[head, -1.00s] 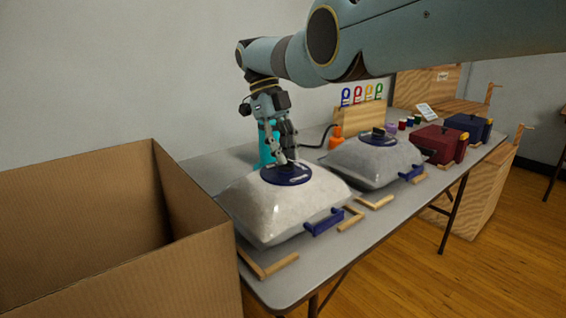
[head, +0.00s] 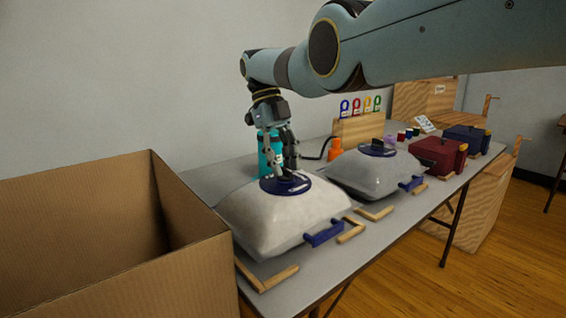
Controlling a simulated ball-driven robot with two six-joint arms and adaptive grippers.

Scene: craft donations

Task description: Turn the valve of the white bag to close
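The white bag (head: 290,222) lies plump on the near end of the grey table, with a blue handle (head: 325,234) at its front. Its round dark blue valve (head: 301,186) is on top. My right gripper (head: 284,177) points down at the valve, its two fingers on either side of the middle. The tips hide the valve's grip piece, so I cannot tell whether they press on it. My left gripper is not in view.
An open cardboard box (head: 195,255) stands at the left. A grey bag (head: 370,172) with a similar valve lies to the right. A teal bottle (head: 266,150) stands behind my gripper. Wooden corner pieces (head: 270,279) lie along the table's front.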

